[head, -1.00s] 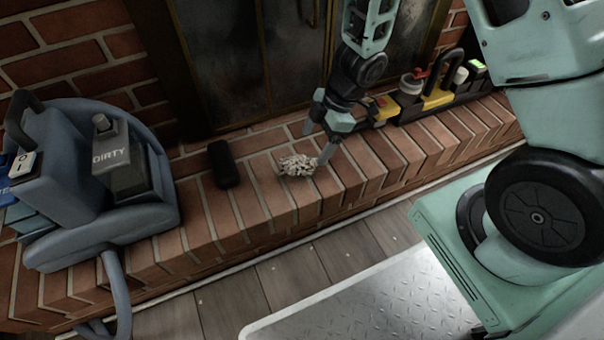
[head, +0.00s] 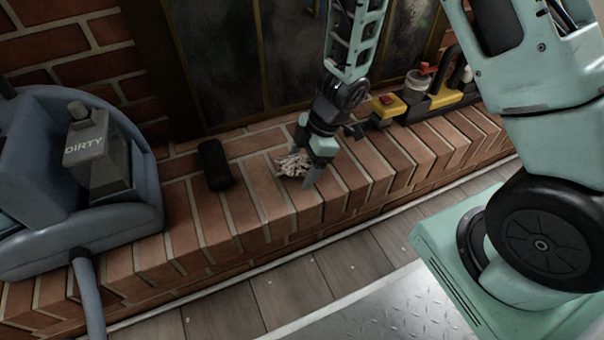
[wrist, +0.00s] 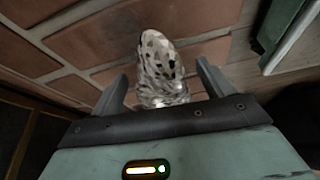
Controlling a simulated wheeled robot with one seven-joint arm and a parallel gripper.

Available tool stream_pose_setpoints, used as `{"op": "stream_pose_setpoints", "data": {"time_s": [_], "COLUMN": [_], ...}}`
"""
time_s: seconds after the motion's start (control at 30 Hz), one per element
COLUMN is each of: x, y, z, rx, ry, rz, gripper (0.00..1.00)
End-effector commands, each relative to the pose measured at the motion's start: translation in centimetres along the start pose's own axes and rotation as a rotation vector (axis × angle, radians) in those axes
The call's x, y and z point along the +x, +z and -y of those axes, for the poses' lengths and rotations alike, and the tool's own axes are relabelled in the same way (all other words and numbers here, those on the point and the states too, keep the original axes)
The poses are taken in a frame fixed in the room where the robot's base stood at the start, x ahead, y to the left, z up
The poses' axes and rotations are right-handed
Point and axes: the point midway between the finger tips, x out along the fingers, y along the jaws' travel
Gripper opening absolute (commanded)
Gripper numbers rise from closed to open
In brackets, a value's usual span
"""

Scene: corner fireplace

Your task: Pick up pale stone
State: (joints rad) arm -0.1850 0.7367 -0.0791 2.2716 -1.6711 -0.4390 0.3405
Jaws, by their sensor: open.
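The pale stone (head: 292,165), whitish with dark speckles, lies on the brick hearth ledge in front of the fireplace doors. In the wrist view the stone (wrist: 160,68) stands between the two fingers, with its lower end hidden behind the gripper's edge. My gripper (head: 304,165) is open and lowered over the stone, one finger on each side of it. In the wrist view my gripper (wrist: 165,85) shows a gap beside the stone on both sides.
A black block (head: 215,165) lies on the ledge left of the stone. A blue-grey machine marked DIRTY (head: 90,180) stands farther left. Yellow and black items (head: 420,98) stand on the ledge to the right. Bare brick (head: 385,155) lies between them and the stone.

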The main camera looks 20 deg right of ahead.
Motion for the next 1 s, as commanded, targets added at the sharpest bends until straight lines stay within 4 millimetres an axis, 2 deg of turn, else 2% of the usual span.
{"op": "stream_pose_setpoints", "data": {"time_s": [0.03, 0.27, 0.37, 0.5, 0.8, 1.0], "x": [0.5, 0.4, 0.4, 0.4, 0.1, -1.1], "y": [0.1, -0.1, -0.1, 0.0, -0.1, -0.7], "z": [0.0, 0.0, 0.0, 0.0, 0.0, 0.0], "rx": [0.0, 0.0, 0.0, 0.0, 0.0, 0.0], "ry": [0.001, 0.0, 0.0, 0.0, 0.001, 0.001], "rz": [0.0, 0.0, 0.0, 0.0, -0.001, -0.001], "gripper": [0.8, 0.8, 0.55, 0.16, 0.14, 0.14]}}
